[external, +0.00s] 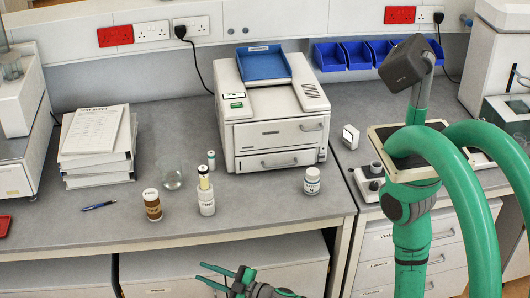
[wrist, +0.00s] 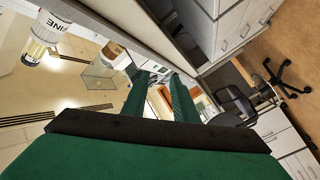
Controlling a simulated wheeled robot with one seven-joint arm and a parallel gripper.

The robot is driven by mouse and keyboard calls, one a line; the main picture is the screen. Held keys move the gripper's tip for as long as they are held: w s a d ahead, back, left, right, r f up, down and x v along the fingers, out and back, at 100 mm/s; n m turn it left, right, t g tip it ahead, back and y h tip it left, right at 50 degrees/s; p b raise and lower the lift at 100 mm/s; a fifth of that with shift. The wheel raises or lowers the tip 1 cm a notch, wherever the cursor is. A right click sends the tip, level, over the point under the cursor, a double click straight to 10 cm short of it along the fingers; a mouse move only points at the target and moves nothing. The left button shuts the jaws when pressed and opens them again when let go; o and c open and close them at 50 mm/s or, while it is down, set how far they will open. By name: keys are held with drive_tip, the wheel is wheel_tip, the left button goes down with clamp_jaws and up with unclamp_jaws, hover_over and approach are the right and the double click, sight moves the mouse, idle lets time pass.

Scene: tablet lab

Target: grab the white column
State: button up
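A tall white bottle (external: 206,198) with dark print and a pale yellow top stands upright near the bench's front edge in the external view. It is the most column-like white thing here; whether it is the task's white column I cannot tell for sure. A similar white printed bottle shows at the upper left of the wrist view (wrist: 53,20), cut by the frame edge. My gripper (external: 202,272) is low in front of the bench edge, below and apart from the bottle. Its two green fingers (wrist: 162,78) are apart, with nothing seen between them.
A brown bottle (external: 153,208) and a clear glass beaker (external: 171,176) stand left of the white bottle. A small teal-capped vial (external: 211,159) is just behind it. A white jar (external: 312,182) stands to the right. A boxy machine (external: 272,125) is behind.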

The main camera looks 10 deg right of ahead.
drive_tip(key=w+d+r+m+t+h, duration=0.2)
drive_tip(key=w+d+r+m, duration=0.1)
drive_tip(key=w, duration=0.3)
drive_tip(key=w+d+r+m+t+h, duration=0.2)
drive_tip(key=w+d+r+m, duration=0.1)
drive_tip(key=w+r, duration=0.3)
drive_tip(key=w+d+r+m+t+h, duration=0.2)
drive_tip(key=w+d+r+m, duration=0.1)
drive_tip(key=w+d+r, duration=0.2)
drive_tip(key=shift+w+r+m, duration=0.1)
drive_tip(key=shift+w+m, duration=0.2)
drive_tip(key=shift+w, duration=0.5)
drive_tip(key=w+d+r+m+h, duration=0.1)
drive_tip(key=w+d+m+h, duration=0.3)
drive_tip(key=d+m, duration=0.1)
drive_tip(key=m+g+h, duration=0.2)
drive_tip(key=g, duration=0.1)
approach(212, 161)
drive_tip(key=shift+s+d+r, duration=0.15)
drive_tip(key=shift+s+d, duration=0.35)
drive_tip(key=shift+s, duration=0.4)
drive_tip(key=shift+w+a, duration=0.25)
drive_tip(key=x, duration=0.5)
drive_tip(key=shift+w+a, duration=0.15)
drive_tip(key=shift+w, duration=0.1)
drive_tip(key=shift+x, duration=2.7)
